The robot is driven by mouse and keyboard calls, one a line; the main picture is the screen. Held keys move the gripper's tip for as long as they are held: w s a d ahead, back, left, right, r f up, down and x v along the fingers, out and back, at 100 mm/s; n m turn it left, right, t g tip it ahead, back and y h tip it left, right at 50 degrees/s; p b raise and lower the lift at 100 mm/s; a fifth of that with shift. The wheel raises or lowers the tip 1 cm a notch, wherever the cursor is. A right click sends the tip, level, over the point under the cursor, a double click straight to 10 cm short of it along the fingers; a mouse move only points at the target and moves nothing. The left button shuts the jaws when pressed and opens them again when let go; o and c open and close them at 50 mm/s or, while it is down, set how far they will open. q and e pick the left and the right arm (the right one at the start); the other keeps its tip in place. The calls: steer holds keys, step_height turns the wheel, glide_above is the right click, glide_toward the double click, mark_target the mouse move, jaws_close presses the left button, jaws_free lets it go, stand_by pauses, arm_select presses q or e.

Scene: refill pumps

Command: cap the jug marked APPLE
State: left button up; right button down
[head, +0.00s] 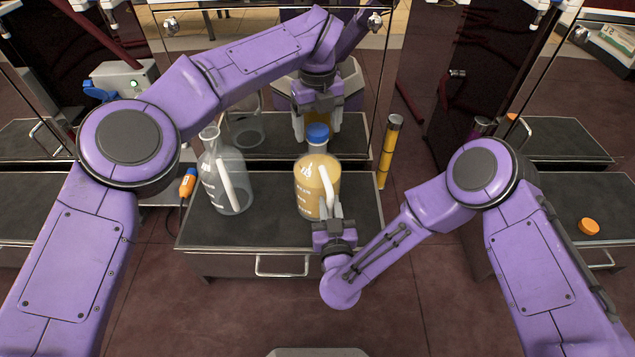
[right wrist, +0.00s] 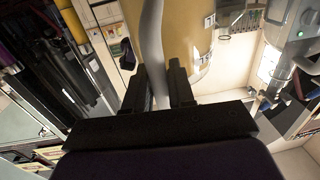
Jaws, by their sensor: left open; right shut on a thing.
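A jug of yellow liquid (head: 312,185) stands on the dark bench top; its white marks are too small to read. A blue cap (head: 317,133) sits at the top of its neck. My left gripper (head: 318,122) is open above the jug, pointing down, its fingers on either side of the cap. My right gripper (head: 327,212) is shut on the jug's pale handle (head: 327,183). In the right wrist view, the handle (right wrist: 153,45) runs between the fingers (right wrist: 160,95), with the yellow jug (right wrist: 189,40) behind it.
A clear, empty-looking jug (head: 225,180) stands left of the yellow one. An orange-handled tool (head: 188,183) hangs at the bench's left side. A yellow cylinder (head: 388,150) stands behind right. An orange cap (head: 589,227) lies on the right bench. The bench front is clear.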

arm_select(q)
steer(key=c, duration=1.1)
steer(key=o, duration=1.2)
step_height(320, 180, up, 8)
steer(key=shift+f, duration=0.2)
